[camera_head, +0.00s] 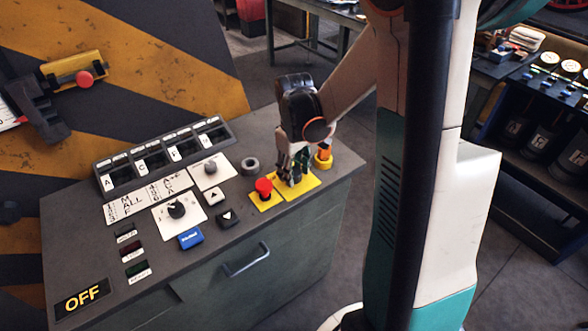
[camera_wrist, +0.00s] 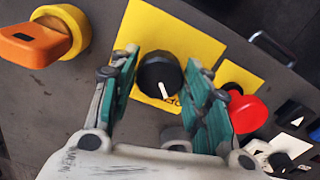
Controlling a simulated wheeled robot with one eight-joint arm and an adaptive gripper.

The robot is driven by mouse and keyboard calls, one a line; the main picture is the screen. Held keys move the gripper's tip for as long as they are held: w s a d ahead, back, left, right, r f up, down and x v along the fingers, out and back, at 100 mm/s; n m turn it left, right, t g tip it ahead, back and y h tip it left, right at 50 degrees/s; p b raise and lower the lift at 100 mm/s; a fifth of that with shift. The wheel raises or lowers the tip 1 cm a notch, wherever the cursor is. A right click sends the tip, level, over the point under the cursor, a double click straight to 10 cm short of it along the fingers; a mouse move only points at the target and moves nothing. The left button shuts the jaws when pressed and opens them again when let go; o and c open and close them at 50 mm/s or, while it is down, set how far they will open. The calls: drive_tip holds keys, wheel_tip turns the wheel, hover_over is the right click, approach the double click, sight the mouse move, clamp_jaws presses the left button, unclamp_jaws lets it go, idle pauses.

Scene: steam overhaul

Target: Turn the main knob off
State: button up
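The main knob (camera_wrist: 158,72) is a round black knob with a white pointer mark on a yellow plate (camera_wrist: 150,25). The mark points toward the bottom of the wrist view. My gripper (camera_wrist: 161,62) is open, with one green-padded finger on each side of the knob and narrow gaps between. In the head view my gripper (camera_head: 291,177) points down over the yellow plate (camera_head: 303,190) at the console's right end and hides the knob. A lit sign (camera_head: 82,298) at the console's front left reads OFF.
A red button (camera_head: 264,187) stands close beside my gripper; it also shows in the wrist view (camera_wrist: 247,113). An orange key-like handle on a yellow ring (camera_head: 323,155) is on the other side. A second black knob (camera_head: 177,209) and a blue button (camera_head: 190,238) lie further left.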

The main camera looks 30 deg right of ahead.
drive_tip(key=shift+o, duration=0.8)
drive_tip(key=shift+r, duration=0.1)
wheel_tip(320, 180, up, 12)
idle(0.4)
